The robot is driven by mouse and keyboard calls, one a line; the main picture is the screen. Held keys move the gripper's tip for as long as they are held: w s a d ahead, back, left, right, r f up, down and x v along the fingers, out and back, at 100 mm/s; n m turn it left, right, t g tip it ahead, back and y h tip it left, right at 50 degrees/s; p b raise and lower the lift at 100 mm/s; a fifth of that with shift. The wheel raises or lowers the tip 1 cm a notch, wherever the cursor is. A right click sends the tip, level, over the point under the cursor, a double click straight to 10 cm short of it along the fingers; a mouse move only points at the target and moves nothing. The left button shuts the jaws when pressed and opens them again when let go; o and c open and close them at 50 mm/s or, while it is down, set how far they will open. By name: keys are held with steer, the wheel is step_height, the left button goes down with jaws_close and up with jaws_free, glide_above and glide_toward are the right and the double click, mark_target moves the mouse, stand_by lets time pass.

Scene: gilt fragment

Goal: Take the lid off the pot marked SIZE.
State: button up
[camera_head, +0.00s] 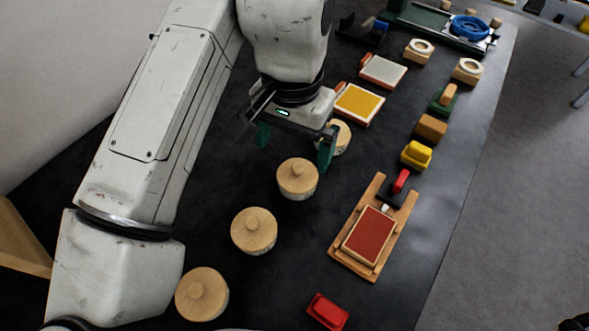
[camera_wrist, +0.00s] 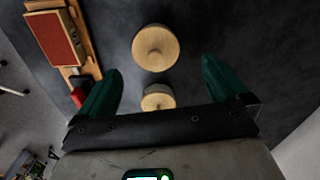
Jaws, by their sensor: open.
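Several round pots with knobbed wooden lids stand in a slanting row on the dark table: a far pot (camera_head: 341,135) partly behind a finger of my gripper, a second pot (camera_head: 297,178), a third pot (camera_head: 254,231) and a near pot (camera_head: 202,294). Their markings are too small or hidden to read, so I cannot tell which says SIZE. All lids I see are on. My gripper (camera_head: 294,146) is open and empty above the table, near the far two pots. In the wrist view, two lids (camera_wrist: 156,48) (camera_wrist: 158,98) show around and between the green fingers.
A red pad on a wooden tray (camera_head: 333,248) lies right of the pots, with a red block (camera_head: 327,312) nearer. A yellow block (camera_head: 416,154), a yellow pad (camera_head: 359,104) and a white pad (camera_head: 383,71) lie farther back. The table's right edge borders grey floor.

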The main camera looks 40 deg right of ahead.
mark_target(297, 166)
steer(key=shift+s+d+f, duration=0.15)
steer(key=shift+f, duration=1.45)
steer(key=shift+s+d+f, duration=0.1)
steer(key=shift+d+f, duration=0.05)
steer(key=shift+f, duration=1.4)
steer(key=c, duration=1)
